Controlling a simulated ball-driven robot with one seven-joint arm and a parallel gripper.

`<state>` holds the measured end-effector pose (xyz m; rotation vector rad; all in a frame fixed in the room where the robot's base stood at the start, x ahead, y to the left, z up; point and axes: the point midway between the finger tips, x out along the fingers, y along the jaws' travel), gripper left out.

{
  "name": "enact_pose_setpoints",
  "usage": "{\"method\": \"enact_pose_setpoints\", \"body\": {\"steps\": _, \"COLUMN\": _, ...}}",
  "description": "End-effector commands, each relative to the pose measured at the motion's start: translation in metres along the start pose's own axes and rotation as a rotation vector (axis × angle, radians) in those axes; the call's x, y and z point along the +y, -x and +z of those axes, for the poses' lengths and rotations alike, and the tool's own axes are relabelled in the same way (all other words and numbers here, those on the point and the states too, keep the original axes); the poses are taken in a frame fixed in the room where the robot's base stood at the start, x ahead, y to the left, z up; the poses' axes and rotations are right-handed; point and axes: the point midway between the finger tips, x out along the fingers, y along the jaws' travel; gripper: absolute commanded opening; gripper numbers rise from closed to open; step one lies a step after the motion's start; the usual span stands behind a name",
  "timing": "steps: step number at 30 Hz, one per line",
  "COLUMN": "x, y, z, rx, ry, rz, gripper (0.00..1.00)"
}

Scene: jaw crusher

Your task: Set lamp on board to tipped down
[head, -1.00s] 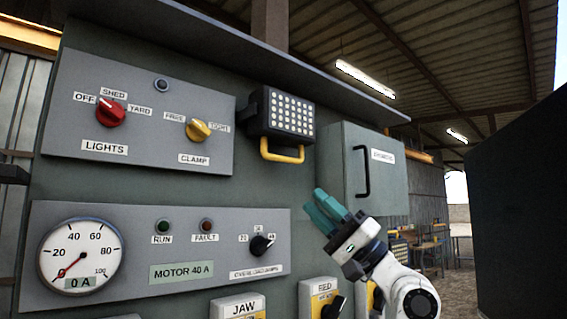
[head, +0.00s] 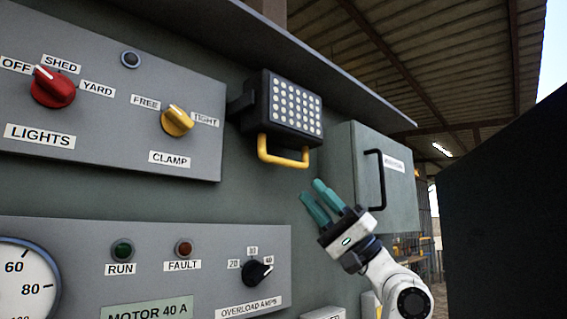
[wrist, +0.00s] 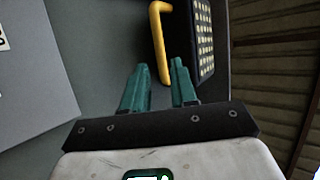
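The lamp (head: 295,104) is a black box with a face of several pale round lights, mounted on the grey-green board (head: 225,195). A yellow handle (head: 282,157) hangs from its lower edge. My gripper (head: 318,196) is below and slightly right of the handle, its teal fingers open and apart from it, with nothing between them. In the wrist view the fingers (wrist: 160,80) point toward the yellow handle (wrist: 160,45), which lies just ahead, with the lamp (wrist: 202,40) to its right.
A grey cabinet (head: 405,200) with a black handle stands right of the lamp. Left are the red lights knob (head: 53,88) and yellow clamp knob (head: 177,120). The overload knob (head: 255,272) is below. A dark panel (head: 500,220) fills the far right.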

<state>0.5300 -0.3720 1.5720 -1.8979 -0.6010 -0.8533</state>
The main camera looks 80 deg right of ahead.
Motion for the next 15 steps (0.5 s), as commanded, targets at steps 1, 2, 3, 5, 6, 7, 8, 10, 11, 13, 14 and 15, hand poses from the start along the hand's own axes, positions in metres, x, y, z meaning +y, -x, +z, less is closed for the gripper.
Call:
{"method": "enact_pose_setpoints", "body": {"steps": 1, "x": -0.002, "y": -0.012, "z": -0.001, "rx": -0.002, "ry": -0.002, "rz": -0.001, "gripper": 0.27}}
{"method": "enact_pose_setpoints", "body": {"steps": 2, "x": -0.002, "y": -0.017, "z": -0.001, "rx": -0.002, "ry": -0.002, "rz": -0.001, "gripper": 0.27}}
{"method": "enact_pose_setpoints", "body": {"steps": 3, "x": -0.003, "y": -0.025, "z": -0.001, "rx": -0.002, "ry": -0.003, "rz": -0.001, "gripper": 0.27}}
{"method": "enact_pose_setpoints", "body": {"steps": 5, "x": -0.003, "y": -0.037, "z": -0.001, "rx": -0.003, "ry": -0.002, "rz": -0.001, "gripper": 0.27}}
{"method": "enact_pose_setpoints", "body": {"steps": 6, "x": -0.003, "y": -0.044, "z": -0.001, "rx": -0.003, "ry": -0.002, "rz": -0.001, "gripper": 0.27}}
{"method": "enact_pose_setpoints", "body": {"steps": 7, "x": -0.003, "y": -0.049, "z": -0.001, "rx": -0.002, "ry": -0.002, "rz": -0.001, "gripper": 0.27}}
{"method": "enact_pose_setpoints", "body": {"steps": 8, "x": -0.003, "y": -0.055, "z": -0.001, "rx": -0.002, "ry": -0.002, "rz": -0.001, "gripper": 0.27}}
{"method": "enact_pose_setpoints", "body": {"steps": 10, "x": -0.002, "y": -0.066, "z": -0.001, "rx": -0.001, "ry": -0.003, "rz": -0.001, "gripper": 0.27}}
{"method": "enact_pose_setpoints", "body": {"steps": 11, "x": -0.002, "y": -0.070, "z": -0.001, "rx": -0.001, "ry": -0.002, "rz": -0.001, "gripper": 0.27}}
{"method": "enact_pose_setpoints", "body": {"steps": 13, "x": -0.002, "y": -0.079, "z": -0.001, "rx": -0.001, "ry": -0.002, "rz": -0.001, "gripper": 0.27}}
{"method": "enact_pose_setpoints", "body": {"steps": 14, "x": -0.002, "y": -0.082, "z": -0.001, "rx": -0.001, "ry": -0.002, "rz": 0.000, "gripper": 0.27}}
{"method": "enact_pose_setpoints", "body": {"steps": 15, "x": -0.001, "y": -0.086, "z": 0.000, "rx": -0.001, "ry": -0.002, "rz": 0.000, "gripper": 0.27}}
